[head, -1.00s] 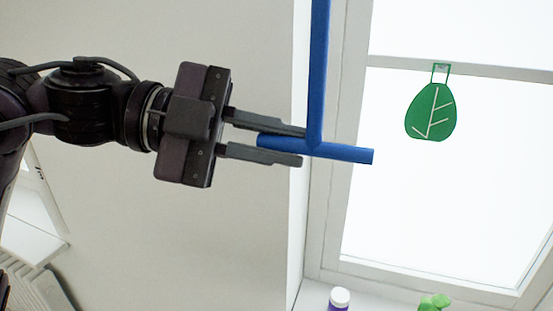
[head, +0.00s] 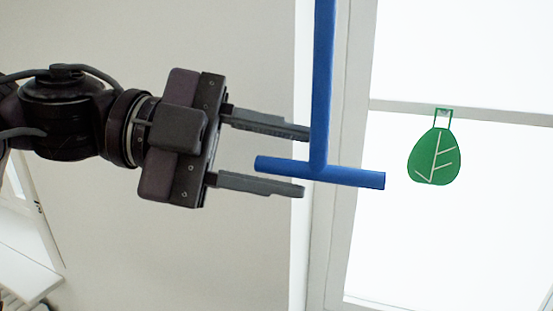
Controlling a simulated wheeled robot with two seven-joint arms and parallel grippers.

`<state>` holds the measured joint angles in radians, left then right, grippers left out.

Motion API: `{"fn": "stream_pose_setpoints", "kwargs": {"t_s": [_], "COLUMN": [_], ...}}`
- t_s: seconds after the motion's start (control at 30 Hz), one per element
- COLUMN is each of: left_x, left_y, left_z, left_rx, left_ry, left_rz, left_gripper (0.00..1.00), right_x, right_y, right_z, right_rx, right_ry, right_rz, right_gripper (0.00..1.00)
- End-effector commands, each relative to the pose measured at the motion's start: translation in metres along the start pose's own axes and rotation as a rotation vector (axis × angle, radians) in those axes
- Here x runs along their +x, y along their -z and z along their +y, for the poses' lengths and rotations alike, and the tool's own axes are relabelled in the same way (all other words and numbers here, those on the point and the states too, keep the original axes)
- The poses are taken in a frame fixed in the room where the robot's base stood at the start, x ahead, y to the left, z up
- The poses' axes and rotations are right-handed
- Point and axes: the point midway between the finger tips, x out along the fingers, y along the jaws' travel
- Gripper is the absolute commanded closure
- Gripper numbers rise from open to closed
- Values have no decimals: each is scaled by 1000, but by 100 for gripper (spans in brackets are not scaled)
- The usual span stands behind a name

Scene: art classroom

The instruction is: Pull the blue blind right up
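A blue T-shaped handle shows in the head view. Its long bar (head: 324,80) runs up out of the top of the picture, and its crossbar (head: 350,177) is slightly tilted at the bottom. I see no blind cloth; what the bar hangs from is out of view. My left gripper (head: 307,162) comes in from the left and is open. One finger is above the left half of the crossbar and one below it, with gaps showing on both sides. The upper fingertip ends close to the long bar; I cannot tell if they touch. My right gripper is not in view.
A bright window (head: 490,220) with a pale frame fills the right side. A green leaf-shaped hanging (head: 435,157) hangs in front of it, right of the crossbar. A plain pale wall (head: 200,30) is behind my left arm. A white surface (head: 20,270) shows at the lower left.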

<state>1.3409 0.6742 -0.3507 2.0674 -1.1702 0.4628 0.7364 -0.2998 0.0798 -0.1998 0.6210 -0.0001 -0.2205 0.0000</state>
Motion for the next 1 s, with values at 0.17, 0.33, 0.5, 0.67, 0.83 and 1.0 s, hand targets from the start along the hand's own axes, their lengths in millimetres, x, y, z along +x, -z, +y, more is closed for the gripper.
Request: {"fn": "stream_pose_setpoints", "kwargs": {"t_s": [0.17,0.33,0.5,0.67,0.83,1.0], "left_x": [1,-8,-36,-62,-76,-78], "left_y": [-1,-3,-4,-2,-1,0], "left_z": [2,4,4,3,2,1], "left_rx": [-3,-3,-2,-1,-1,-2], "left_ry": [-5,-4,-1,-1,-2,-3], "left_rz": [0,-3,-6,-4,-1,-1], "left_gripper": [64,64,64,64,64,64], "right_x": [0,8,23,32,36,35], "right_y": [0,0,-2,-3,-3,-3], "right_z": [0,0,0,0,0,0], "right_rx": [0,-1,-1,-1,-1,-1], "right_ry": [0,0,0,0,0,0], "right_rz": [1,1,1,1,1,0], "right_gripper": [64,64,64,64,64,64]}}
